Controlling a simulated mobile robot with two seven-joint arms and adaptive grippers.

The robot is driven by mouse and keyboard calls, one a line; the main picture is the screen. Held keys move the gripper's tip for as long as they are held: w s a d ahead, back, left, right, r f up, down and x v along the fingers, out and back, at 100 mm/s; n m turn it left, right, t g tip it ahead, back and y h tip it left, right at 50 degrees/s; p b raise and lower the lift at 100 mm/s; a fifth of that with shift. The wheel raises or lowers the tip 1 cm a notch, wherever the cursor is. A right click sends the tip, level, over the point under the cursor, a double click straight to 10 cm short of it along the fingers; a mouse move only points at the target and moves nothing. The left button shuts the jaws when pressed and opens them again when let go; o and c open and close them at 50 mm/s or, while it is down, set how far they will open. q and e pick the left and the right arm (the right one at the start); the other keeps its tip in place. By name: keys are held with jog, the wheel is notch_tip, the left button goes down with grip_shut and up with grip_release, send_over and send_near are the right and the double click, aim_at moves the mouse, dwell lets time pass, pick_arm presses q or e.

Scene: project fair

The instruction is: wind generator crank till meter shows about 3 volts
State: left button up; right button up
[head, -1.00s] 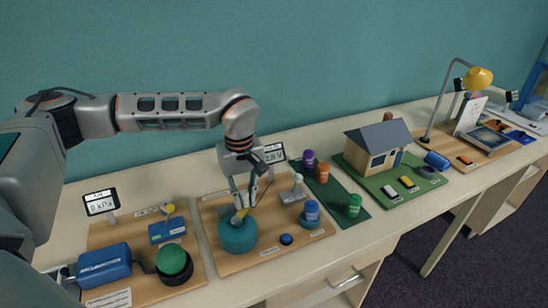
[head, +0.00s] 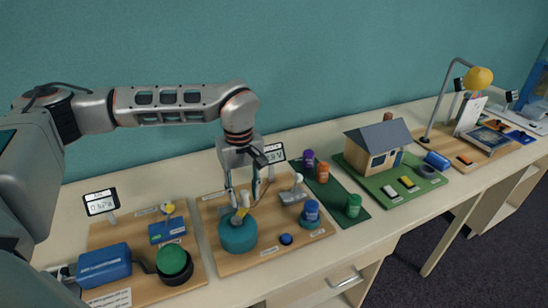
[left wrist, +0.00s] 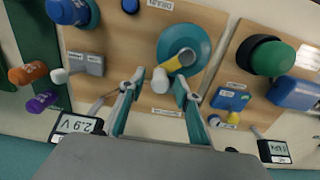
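The generator is a teal drum (head: 238,236) on a wooden board, with a yellow-and-grey crank arm (left wrist: 181,60) on top. The crank's white knob (left wrist: 160,81) stands between the fingers of my left gripper (left wrist: 160,84), with gaps on both sides in the left wrist view. My left gripper (head: 243,195) is open over the drum in the head view. The meter (left wrist: 76,127) reads 2.9 V in the left wrist view; in the head view my gripper partly covers the meter (head: 273,153). My right gripper is not in view.
Small pots and a model house (head: 379,147) stand to the right.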

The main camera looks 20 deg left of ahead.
pick_arm(q)
jog(key=shift+r, duration=3.7)
